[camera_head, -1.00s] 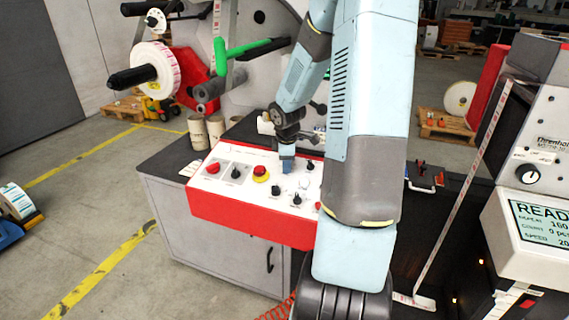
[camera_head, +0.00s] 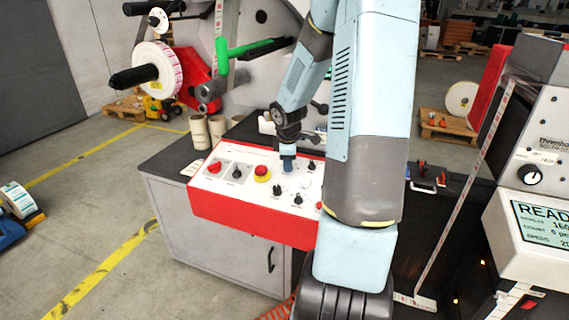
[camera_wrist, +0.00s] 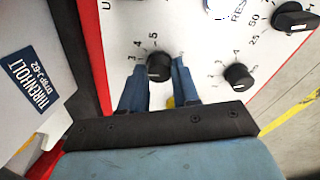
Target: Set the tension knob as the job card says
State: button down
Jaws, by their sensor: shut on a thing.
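The control panel (camera_head: 232,205) is a red box with a white sloping top that carries several black knobs. My gripper (camera_head: 288,165) points down at the middle of this top. In the wrist view my gripper (camera_wrist: 158,74) has its two blue fingers on either side of a black round knob (camera_wrist: 159,67), shut on it. Printed numbers, among them 4 and 5, stand beside this knob; its name and pointer setting cannot be made out. A small white card (camera_head: 191,168) lies at the panel's left end, its text unreadable.
Another black knob (camera_wrist: 238,76) with its own scale stands right of the held one, and a lever-like black knob (camera_wrist: 296,19) beyond it. A display (camera_head: 543,222) reads READY at the right.

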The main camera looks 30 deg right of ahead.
jog(key=shift+s+d+f, duration=0.2)
jog(key=shift+s, duration=0.1)
dwell(0.4)
jog(key=c, duration=1.1)
grip_release()
jog(key=shift+c, duration=0.2)
jog(key=o, duration=0.3)
jog(key=shift+w+r, duration=0.1)
jog(key=shift+w, duration=0.05)
jog(key=shift+a, duration=0.1)
jog(key=shift+r, duration=0.15)
jog(key=v, duration=1.3)
jog(key=shift+r, duration=0.25)
jog(key=shift+o, duration=0.2)
